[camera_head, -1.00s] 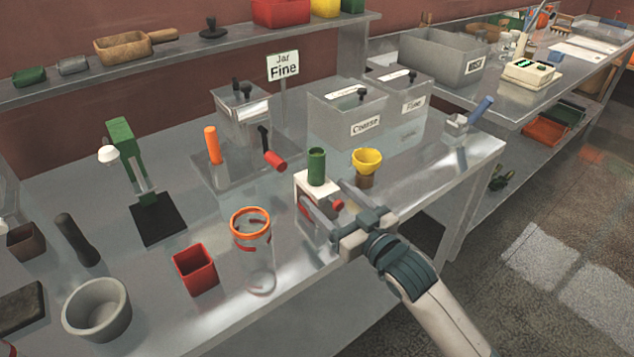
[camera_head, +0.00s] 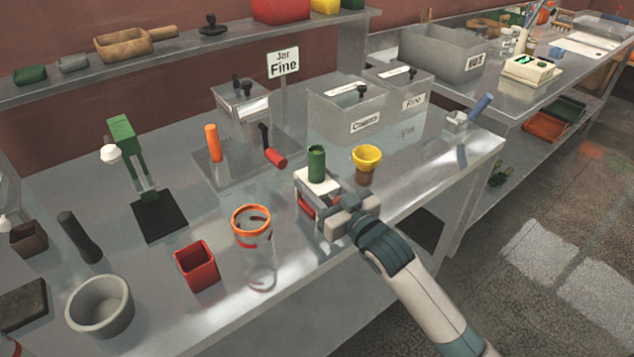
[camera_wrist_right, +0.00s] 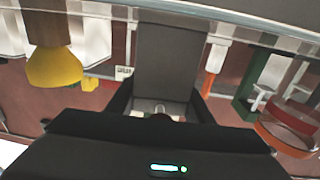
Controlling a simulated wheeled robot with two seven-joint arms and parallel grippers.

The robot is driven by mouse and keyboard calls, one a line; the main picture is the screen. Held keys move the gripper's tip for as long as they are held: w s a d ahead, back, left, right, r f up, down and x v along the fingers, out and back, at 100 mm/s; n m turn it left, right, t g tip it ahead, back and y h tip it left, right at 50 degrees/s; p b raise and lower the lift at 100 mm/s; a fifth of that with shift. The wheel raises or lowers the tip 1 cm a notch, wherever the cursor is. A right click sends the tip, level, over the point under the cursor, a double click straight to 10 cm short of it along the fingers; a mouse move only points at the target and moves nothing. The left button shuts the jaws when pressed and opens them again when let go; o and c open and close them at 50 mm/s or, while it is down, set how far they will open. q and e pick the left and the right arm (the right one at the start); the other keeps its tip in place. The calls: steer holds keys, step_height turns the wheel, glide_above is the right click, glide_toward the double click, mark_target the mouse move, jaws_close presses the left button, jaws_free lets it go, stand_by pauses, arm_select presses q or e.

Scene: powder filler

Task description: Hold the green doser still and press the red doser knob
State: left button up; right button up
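The green doser (camera_head: 317,163) is an upright green cylinder on a white block (camera_head: 317,181), standing near the bench's front edge. My right gripper (camera_head: 325,205) is right up against the front of this block in the head view and covers its lower part. In the right wrist view, which is upside down, my gripper's dark fingers (camera_wrist_right: 164,95) stand apart, one on each side of a dark grey block face (camera_wrist_right: 165,55). I cannot tell whether they press on it. My left gripper is not in view.
A yellow funnel (camera_head: 367,158) stands close to the right of the doser. A clear jar with an orange rim (camera_head: 251,214) and a red cup (camera_head: 197,266) are to its left. Labelled bins (camera_head: 350,110) stand behind. The bench's front edge is close to my right arm.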

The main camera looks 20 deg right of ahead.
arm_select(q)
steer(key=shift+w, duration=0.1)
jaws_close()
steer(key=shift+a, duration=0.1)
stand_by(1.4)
